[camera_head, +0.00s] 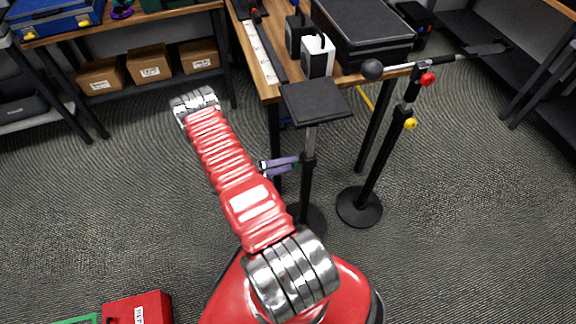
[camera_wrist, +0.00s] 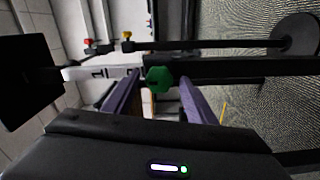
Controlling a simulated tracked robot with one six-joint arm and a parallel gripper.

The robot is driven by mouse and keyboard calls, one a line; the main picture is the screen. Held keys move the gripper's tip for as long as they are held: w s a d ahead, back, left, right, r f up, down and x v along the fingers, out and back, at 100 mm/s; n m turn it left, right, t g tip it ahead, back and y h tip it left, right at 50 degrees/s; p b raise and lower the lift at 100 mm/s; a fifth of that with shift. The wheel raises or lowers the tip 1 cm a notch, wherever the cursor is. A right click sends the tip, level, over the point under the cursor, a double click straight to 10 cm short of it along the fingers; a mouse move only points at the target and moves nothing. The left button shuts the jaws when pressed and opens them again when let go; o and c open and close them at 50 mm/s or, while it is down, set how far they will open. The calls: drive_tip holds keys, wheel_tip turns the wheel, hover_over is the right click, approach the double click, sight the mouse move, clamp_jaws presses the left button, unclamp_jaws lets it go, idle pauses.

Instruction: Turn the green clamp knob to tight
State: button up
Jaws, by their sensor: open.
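The green clamp knob (camera_wrist: 159,79) shows in the middle of the wrist view, on the post of a stand. In the head view only a small green bit of it (camera_head: 296,167) shows beside my gripper (camera_head: 281,166). The stand carries a flat black plate (camera_head: 315,101) on top, which also shows in the wrist view (camera_wrist: 28,82). My gripper (camera_wrist: 160,84) is open, with one purple finger on each side of the knob. Whether the fingers touch the knob cannot be told. The knob's far side is hidden.
A second stand with a red knob (camera_head: 428,79) and a yellow knob (camera_head: 411,124) is to the right, on a round base (camera_head: 359,207). A wooden workbench (camera_head: 262,70) with a black case (camera_head: 364,32) is behind. A red box (camera_head: 137,308) is at lower left.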

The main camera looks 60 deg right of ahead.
drive_tip(key=v, duration=1.3)
drive_tip(key=shift+w+a, duration=0.25)
